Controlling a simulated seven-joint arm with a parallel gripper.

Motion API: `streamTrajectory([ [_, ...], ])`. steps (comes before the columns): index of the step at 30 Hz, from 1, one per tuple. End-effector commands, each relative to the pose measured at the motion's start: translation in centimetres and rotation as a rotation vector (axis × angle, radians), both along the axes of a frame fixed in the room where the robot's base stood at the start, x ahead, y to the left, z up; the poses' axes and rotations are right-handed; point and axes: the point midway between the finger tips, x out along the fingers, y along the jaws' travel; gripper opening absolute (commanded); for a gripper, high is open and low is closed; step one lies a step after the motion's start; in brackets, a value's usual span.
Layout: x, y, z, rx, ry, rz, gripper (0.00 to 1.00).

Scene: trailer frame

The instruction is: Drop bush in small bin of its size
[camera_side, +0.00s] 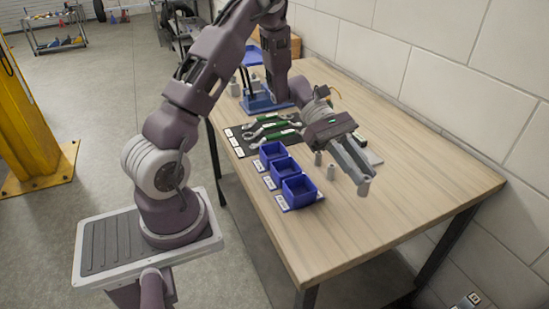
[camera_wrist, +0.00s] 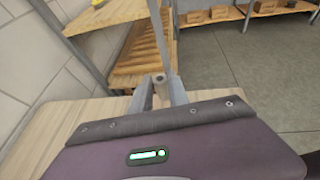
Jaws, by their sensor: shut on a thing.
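My gripper (camera_side: 361,177) is shut on a grey cylindrical bush (camera_side: 364,187), held upright between the fingertips at the right of the bins. In the wrist view, the bush (camera_wrist: 159,82) shows a hole in its top. Three blue open bins stand in a row on the table: a far bin (camera_side: 264,160), a middle bin (camera_side: 276,180) and a near bin (camera_side: 292,202). They look much alike, and the labels in front are too small to read. Two more grey bushes, one (camera_side: 318,158) and another (camera_side: 331,173), stand between the bins and my gripper.
Green-handled wrenches (camera_side: 270,126) lie on a dark mat (camera_side: 239,146) beyond the bins. A blue fixture (camera_side: 262,103) stands at the table's far end. The wall (camera_side: 450,90) borders the table's right side. The near table surface (camera_side: 400,215) is clear.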

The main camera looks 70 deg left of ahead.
Motion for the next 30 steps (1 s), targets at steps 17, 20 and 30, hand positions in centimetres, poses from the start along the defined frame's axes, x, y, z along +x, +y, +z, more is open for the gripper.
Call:
streamTrajectory([
  [17, -13.4, 5.1, -2.7, 0.003, 0.003, -1.496, 0.0],
  [20, -13.3, 9.0, -2.3, 0.004, 0.003, -1.754, 0.0],
  [30, -7.8, 20.3, 2.7, 0.008, 0.0, -2.421, 0.0],
])
